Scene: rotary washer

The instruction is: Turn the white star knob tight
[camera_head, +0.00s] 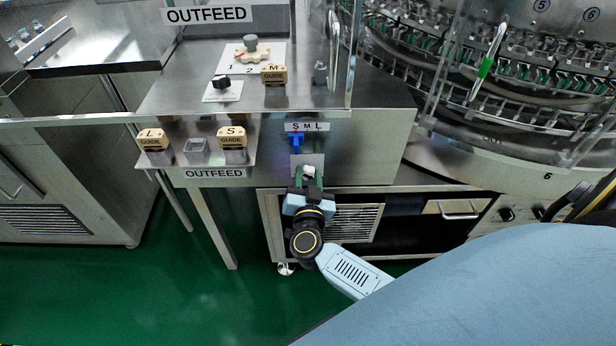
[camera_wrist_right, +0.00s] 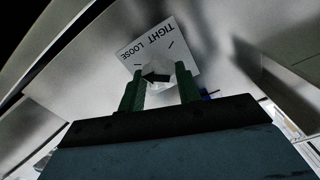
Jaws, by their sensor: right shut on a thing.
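The white star knob (camera_head: 308,169) sits on the front of the outfeed cabinet, low on a pale plate. In the right wrist view the knob (camera_wrist_right: 160,69) lies between the two green fingers of my right gripper (camera_wrist_right: 160,88), partly hidden by them. A dark arrow-like mark on it points left in that view. The plate (camera_wrist_right: 183,47) behind it reads TIGHT and LOOSE with short tick lines. In the head view my right gripper (camera_head: 308,180) is shut on the knob from the front. My left gripper is in neither view.
A blue pointer (camera_head: 297,139) sits under the S M L label, just above the knob. A cream star-shaped knob (camera_head: 252,56) and a black knob (camera_head: 222,83) are on the cabinet top. GUIDE blocks (camera_head: 233,138) stand on the shelf at left. The washer carousel (camera_head: 510,90) is at right.

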